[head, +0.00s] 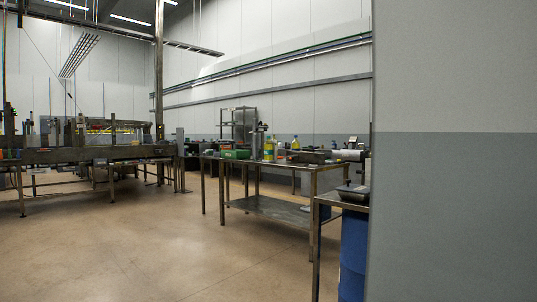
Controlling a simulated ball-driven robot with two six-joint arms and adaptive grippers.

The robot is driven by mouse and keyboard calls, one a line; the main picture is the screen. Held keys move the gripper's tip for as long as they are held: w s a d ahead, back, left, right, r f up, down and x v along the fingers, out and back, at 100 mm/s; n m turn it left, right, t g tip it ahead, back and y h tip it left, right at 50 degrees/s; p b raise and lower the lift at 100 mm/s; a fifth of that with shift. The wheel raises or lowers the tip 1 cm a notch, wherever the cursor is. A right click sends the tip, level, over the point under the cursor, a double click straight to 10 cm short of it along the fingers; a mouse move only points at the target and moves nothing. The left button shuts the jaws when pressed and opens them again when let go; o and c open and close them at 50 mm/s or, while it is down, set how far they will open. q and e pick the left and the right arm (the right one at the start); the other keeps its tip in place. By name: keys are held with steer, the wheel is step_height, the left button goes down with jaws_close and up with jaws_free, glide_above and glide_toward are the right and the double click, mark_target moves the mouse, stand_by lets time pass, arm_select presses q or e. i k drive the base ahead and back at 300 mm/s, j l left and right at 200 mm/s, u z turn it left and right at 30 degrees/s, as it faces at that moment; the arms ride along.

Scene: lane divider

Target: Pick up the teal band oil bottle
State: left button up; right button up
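Two small yellow-green bottles show far off in the head view. One bottle (269,149) is on a metal table (280,163), near its back edge. The other bottle (295,144) shows a little to its right, and I cannot tell whether it is on the same table or behind it. Both are too small for me to tell whether either has a teal band. Neither of my grippers is in view.
A grey wall panel (455,180) fills the right side, close by. A smaller table (340,199) and a blue drum (353,255) are partly hidden at its edge. A green box (236,154) is on the metal table. A conveyor (85,154) stands left. The floor (150,250) ahead is clear.

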mark_target(267, 145)
steer(key=i+j+u, duration=0.3)
steer(key=i+u, duration=0.2)
steer(key=i+j+u, duration=0.15)
steer(key=i+u, duration=0.15)
steer(key=i, duration=0.25)
steer(key=i+u, duration=0.25)
steer(key=i, duration=0.25)
steer(key=i+z, duration=0.25)
steer(key=i, duration=0.3)
steer(key=i+z, duration=0.25)
steer(key=i, duration=0.35)
steer(key=i+j+z, duration=0.1)
steer(key=i+z, duration=0.15)
steer(key=i, duration=1.8)
steer(key=i+z, duration=0.1)
steer(key=i, duration=1.45)
